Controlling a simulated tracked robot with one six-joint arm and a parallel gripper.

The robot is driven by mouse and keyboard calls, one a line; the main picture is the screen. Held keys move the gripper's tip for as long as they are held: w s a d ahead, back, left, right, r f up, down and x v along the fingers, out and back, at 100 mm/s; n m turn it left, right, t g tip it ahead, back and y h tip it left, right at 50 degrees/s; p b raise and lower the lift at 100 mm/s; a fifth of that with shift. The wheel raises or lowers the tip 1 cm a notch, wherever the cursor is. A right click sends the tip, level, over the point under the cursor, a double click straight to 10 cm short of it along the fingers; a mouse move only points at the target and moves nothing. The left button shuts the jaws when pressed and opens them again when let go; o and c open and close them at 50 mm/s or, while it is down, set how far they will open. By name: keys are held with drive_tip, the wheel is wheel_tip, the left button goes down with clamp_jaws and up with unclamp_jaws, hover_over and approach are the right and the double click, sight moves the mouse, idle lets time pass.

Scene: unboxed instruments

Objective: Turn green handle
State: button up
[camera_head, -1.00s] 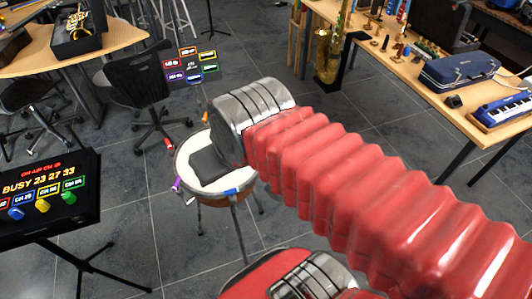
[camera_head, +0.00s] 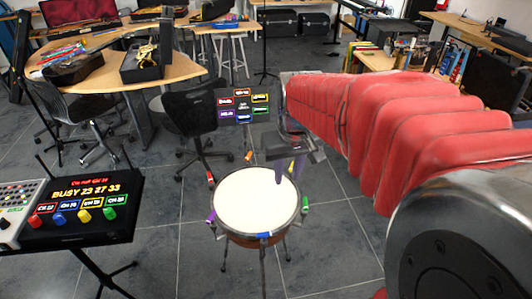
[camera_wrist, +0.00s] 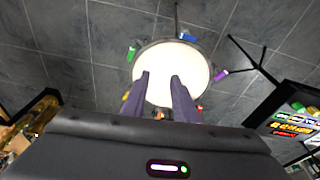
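A round drum (camera_head: 255,203) with a white top stands on thin legs in the middle of the head view. Small coloured handles sit around its rim. The green handle (camera_head: 305,204) is on its right side; in the wrist view it appears at the drum's upper left (camera_wrist: 131,53). A blue handle (camera_head: 264,235) is at the front and a purple handle (camera_head: 211,216) at the front left. My gripper (camera_wrist: 160,76) is open and empty, its two fingers apart over the drum top. In the head view my gripper (camera_head: 285,177) hangs above the drum's back right edge.
A black console (camera_head: 80,215) with a lit display and coloured knobs, one green, stands at the left. A panel of coloured labels (camera_head: 241,105) is behind the drum, near a black chair (camera_head: 195,115). Desks are farther back. Floor right of the drum looks clear.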

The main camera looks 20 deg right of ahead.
drive_tip(key=m+g, duration=0.1)
drive_tip(key=g, duration=0.1)
hover_over(305, 202)
wheel_tip(305, 202, down, 8)
drive_tip(key=shift+d+y, duration=0.1)
drive_tip(key=shift+y, duration=0.2)
drive_tip(key=shift+f, duration=0.1)
wheel_tip(305, 202, down, 14)
drive_tip(key=shift+r, duration=0.2)
clamp_jaws()
idle(0.3)
